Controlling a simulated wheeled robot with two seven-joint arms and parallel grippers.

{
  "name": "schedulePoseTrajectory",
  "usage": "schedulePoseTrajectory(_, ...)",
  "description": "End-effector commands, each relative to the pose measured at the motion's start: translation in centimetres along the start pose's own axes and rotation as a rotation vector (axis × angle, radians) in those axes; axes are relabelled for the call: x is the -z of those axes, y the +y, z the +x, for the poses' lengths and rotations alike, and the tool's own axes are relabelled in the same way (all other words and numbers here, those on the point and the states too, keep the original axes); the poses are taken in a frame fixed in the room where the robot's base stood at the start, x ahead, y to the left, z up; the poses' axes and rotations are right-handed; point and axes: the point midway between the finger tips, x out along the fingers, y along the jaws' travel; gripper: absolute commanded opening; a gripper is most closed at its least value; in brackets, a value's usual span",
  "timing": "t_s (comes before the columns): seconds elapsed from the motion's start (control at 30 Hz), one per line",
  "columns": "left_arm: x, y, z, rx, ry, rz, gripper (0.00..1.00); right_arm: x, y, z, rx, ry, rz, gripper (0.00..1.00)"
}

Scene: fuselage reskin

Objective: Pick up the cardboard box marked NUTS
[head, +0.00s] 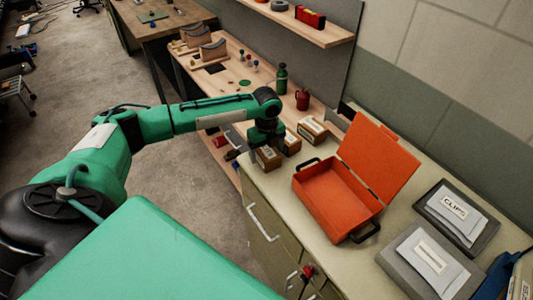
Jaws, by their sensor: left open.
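Three small cardboard boxes stand at the far left end of the cabinet top: a near one (268,158), a middle one (291,144) and a right one (313,129). Their pale labels are too small to read, so I cannot tell which is marked NUTS. My left gripper (266,144) points down just behind the near box, close to the middle box. It is open; its fingertips are largely hidden by the near box, and I cannot tell whether it touches a box. My right gripper is out of view.
An open orange case (330,202) stands right of the boxes, lid raised. Grey trays with white packets, one marked CLIPS (455,208), lie further right. A green bottle (282,80) and red can (302,99) stand behind on the wooden bench (230,55).

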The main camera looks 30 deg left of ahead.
Motion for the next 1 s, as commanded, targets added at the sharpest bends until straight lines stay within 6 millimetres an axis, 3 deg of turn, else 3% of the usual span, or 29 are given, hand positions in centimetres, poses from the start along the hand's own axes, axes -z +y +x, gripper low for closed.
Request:
schedulePoseTrajectory(0.13, 0.0, 0.1, 1.5, -0.002, -0.001, 0.000, 0.82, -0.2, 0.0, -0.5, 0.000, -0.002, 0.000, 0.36)
schedulePoseTrajectory(0.4, 0.0, 0.0, 1.8, 0.000, -0.001, 0.001, 0.80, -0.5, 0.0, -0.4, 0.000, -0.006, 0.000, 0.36)
schedulePoseTrajectory(0.7, 0.0, 0.0, 1.8, 0.000, -0.001, 0.000, 0.21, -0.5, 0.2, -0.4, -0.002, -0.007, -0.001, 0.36)
schedulePoseTrajectory(1.0, -0.1, 0.0, 1.6, 0.002, -0.001, 0.000, 0.19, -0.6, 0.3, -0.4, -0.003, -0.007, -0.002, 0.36)
